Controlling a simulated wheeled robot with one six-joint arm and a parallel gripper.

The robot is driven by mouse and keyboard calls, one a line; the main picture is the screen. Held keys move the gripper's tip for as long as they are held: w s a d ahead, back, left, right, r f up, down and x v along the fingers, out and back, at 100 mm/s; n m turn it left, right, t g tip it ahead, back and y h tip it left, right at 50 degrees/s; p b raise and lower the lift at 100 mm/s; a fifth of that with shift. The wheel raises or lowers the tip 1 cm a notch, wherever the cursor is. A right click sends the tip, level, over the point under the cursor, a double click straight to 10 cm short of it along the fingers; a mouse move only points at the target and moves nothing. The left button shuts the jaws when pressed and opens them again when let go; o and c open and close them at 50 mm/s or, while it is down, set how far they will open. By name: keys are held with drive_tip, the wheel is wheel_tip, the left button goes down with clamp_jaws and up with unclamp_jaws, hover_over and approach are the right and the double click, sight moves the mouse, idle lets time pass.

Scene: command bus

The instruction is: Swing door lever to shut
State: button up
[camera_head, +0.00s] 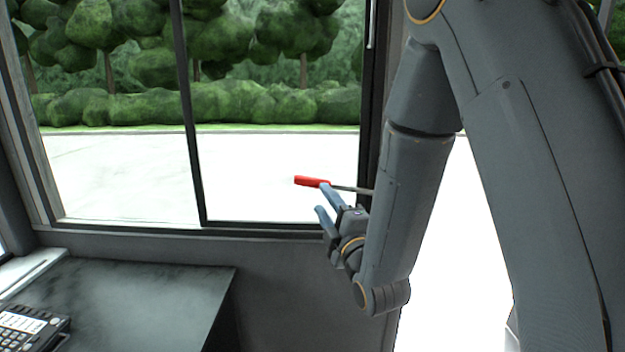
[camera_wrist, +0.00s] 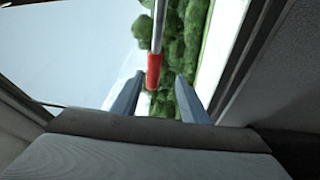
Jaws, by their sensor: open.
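The door lever is a thin grey rod with a red handle (camera_head: 312,181). In the head view it points left from behind my arm, in front of the window frame. My gripper (camera_head: 322,197) is open just below the red handle, with one fingertip close to it. In the wrist view the red handle (camera_wrist: 154,71) hangs from the rod between the two fingertips of my gripper (camera_wrist: 158,84), nearer the left one. I cannot tell whether a finger touches it. The lever's base is hidden behind my arm in the head view.
A dark desk (camera_head: 130,295) with a black phone-like device (camera_head: 32,326) stands at the lower left. A window with a dark frame (camera_head: 190,110) fills the back, with trees outside. A bright opening lies right of my forearm.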

sight(315, 186)
drive_tip(key=shift+w+a+r+y, duration=0.1)
drive_tip(key=shift+a+r+y, duration=0.2)
drive_tip(key=shift+r, duration=0.25)
drive_tip(key=p+x, duration=0.2)
drive_tip(key=x, duration=0.5)
drive_tip(key=shift+w+r, duration=0.1)
clamp_jaws()
